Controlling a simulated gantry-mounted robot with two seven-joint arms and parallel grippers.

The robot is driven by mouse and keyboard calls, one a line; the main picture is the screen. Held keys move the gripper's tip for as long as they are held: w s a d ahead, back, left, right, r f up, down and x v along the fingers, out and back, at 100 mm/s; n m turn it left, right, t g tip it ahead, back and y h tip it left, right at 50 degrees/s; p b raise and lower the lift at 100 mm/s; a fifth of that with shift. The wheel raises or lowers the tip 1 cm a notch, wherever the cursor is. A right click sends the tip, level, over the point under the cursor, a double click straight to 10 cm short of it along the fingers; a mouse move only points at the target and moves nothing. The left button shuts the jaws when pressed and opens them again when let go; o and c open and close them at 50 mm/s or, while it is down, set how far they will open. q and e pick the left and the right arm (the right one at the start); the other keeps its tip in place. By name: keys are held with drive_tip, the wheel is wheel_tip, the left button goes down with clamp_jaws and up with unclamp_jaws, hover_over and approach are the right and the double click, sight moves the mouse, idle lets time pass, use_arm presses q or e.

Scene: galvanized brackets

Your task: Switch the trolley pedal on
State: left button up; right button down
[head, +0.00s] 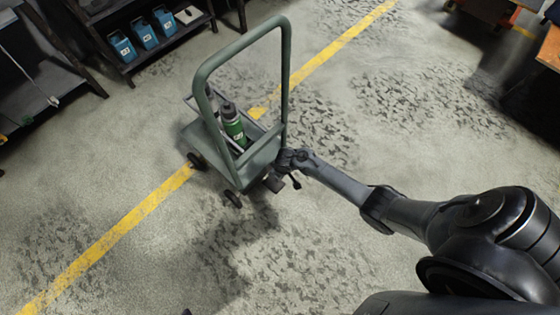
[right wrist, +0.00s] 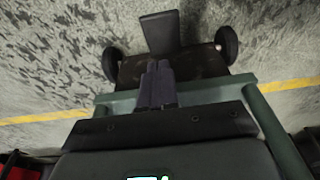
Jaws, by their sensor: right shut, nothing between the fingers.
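The green trolley (head: 262,153) stands on the floor across the yellow line, its tall tube handle upright. A dark flat pedal (right wrist: 161,32) sticks out from the trolley's lower edge between two black wheels in the right wrist view. In the head view it is a small dark piece (head: 274,183) beside my gripper. My right gripper (head: 287,160) is shut and empty, low at the trolley's handle end. In the right wrist view its fingertips (right wrist: 158,68) point toward the pedal, apparently just short of it; contact is not clear. My left gripper is not in view.
A green bottle (head: 233,127) and a grey one stand in the trolley's tray. A dark shelf (head: 135,62) with blue bins (head: 145,34) is at upper left. An orange-edged bench (head: 549,48) is at upper right. The floor around the trolley is clear.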

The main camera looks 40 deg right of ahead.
drive_tip(key=b, duration=0.6)
hover_over(279, 186)
drive_tip(key=f, duration=0.8)
drive_tip(key=shift+w+f, duration=0.25)
drive_tip(key=shift+f, duration=0.1)
drive_tip(key=shift+s+f+b, duration=0.1)
drive_tip(key=shift+f+b, duration=0.25)
drive_tip(key=shift+b, duration=0.15)
drive_tip(key=shift+s+f+b, duration=0.35)
drive_tip(key=shift+f+b, duration=0.1)
drive_tip(key=shift+f, duration=0.2)
